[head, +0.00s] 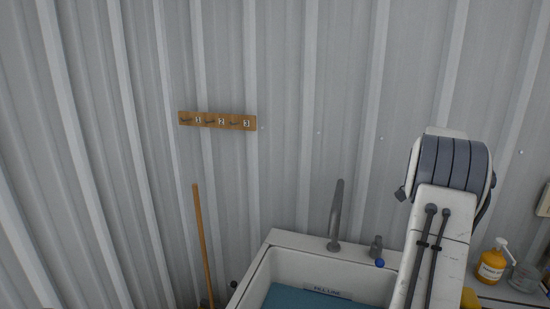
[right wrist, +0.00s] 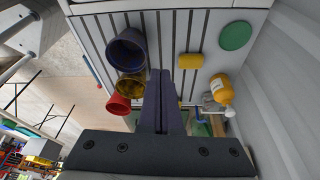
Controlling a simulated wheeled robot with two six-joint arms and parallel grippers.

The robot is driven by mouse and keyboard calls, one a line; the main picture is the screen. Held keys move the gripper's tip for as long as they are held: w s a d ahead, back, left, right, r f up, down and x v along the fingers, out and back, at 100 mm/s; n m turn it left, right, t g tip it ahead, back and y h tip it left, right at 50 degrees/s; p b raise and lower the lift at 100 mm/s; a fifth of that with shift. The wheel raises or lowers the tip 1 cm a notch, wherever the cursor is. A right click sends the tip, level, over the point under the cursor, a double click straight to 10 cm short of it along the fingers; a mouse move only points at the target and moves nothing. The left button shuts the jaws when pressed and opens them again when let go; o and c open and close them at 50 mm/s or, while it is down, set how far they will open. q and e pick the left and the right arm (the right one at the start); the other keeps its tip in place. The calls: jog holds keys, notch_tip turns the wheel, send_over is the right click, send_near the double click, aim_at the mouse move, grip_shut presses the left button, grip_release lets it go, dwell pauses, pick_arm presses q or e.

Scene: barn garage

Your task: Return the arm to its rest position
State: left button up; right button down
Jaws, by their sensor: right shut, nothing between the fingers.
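My right arm (head: 428,250) rises at the right of the head view, in front of the sink's right side. Its gripper is hidden there. In the right wrist view my right gripper (right wrist: 160,78) is shut, its two dark fingers together with nothing between them. My left arm and gripper do not show in the head view.
A white sink (head: 268,262) with a grey faucet (head: 337,215) stands against the corrugated wall. A yellow soap bottle (head: 492,262) stands right of my arm. A wooden hook rack (head: 217,121) hangs above a wooden handle (head: 203,240). The wrist view shows a blue cup (right wrist: 126,50), red cup (right wrist: 118,104) and yellow sponge (right wrist: 190,61).

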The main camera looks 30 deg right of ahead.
jog(key=w+a+f+n+t+b, duration=0.1)
jog(key=w+a+n+t+b, duration=0.1)
jog(key=w+a+n, duration=0.95)
jog(key=w+a+f+n+b, duration=0.1)
jog(key=a+n, duration=0.2)
jog(key=a, duration=0.9)
jog(key=w+a+f+n+b, duration=0.1)
jog(key=w+a+n+b, duration=0.1)
jog(key=a, duration=1)
jog(key=s+a+f+n+t+y+b, duration=0.15)
jog(key=s+a+n, duration=0.35)
jog(key=a, duration=0.7)
jog(key=s+a+f+n+b, duration=0.1)
jog(key=s+a+f+n, duration=0.2)
jog(key=s+a+n, duration=0.3)
jog(key=s+a+f+n+y+b, duration=0.1)
jog(key=s+a+f+n, duration=0.3)
jog(key=s, duration=0.7)
jog(key=a+n, duration=0.2)
jog(key=n, duration=0.2)
jog(key=shift+f+g, duration=0.15)
jog(key=shift+g, duration=0.2)
jog(key=shift+n+y, duration=0.25)
